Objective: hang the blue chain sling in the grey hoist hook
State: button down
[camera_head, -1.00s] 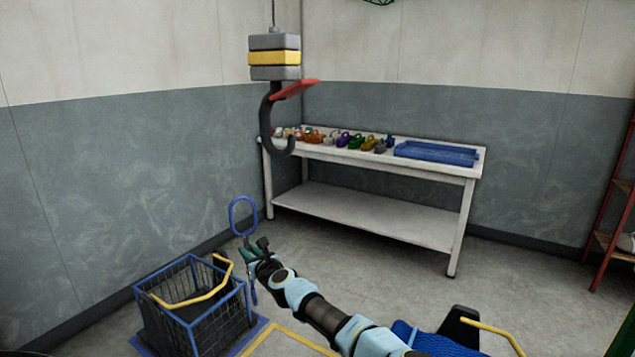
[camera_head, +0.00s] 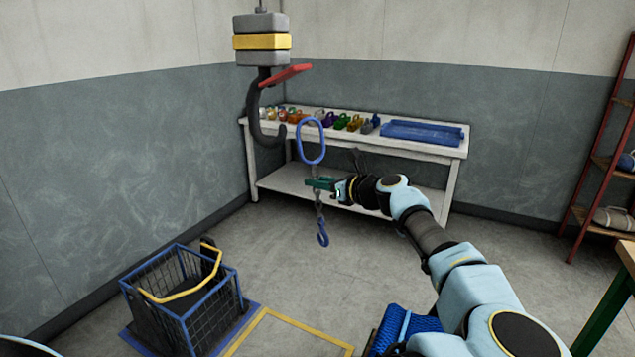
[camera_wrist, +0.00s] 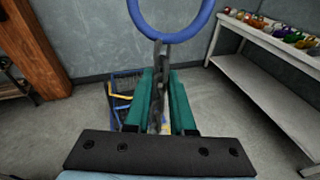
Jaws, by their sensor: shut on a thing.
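The blue chain sling has a large blue oval ring (camera_head: 311,141) at the top, a short grey chain and a blue hook (camera_head: 323,234) hanging at the bottom. My gripper (camera_head: 320,184) is shut on its chain just below the ring, and the ring stands upright above the jaws. In the wrist view the chain (camera_wrist: 158,85) runs between the green fingers, with the ring (camera_wrist: 170,22) cut off by the top edge. The grey hoist hook (camera_head: 256,115), with a red latch (camera_head: 285,76), hangs to the left of the ring and higher. Ring and hook look apart.
A white bench (camera_head: 350,154) behind holds several coloured shackles and a blue tray (camera_head: 423,134). A wire basket (camera_head: 185,300) with a yellow handle stands on the floor at lower left. A red rack (camera_head: 590,150) is at right. The floor between is open.

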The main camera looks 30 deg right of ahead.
jog(key=w+a+f+b, duration=0.1)
jog(key=w+a+f, duration=0.1)
jog(key=w, duration=0.3)
jog(key=w+a+f+b, duration=0.1)
jog(key=w+a+f, duration=0.2)
jog(key=w+a, duration=0.1)
jog(key=shift+x, duration=0.95)
dwell(1.2)
jog(key=shift+d+f, duration=0.15)
jog(key=shift+d, duration=0.05)
dwell(0.5)
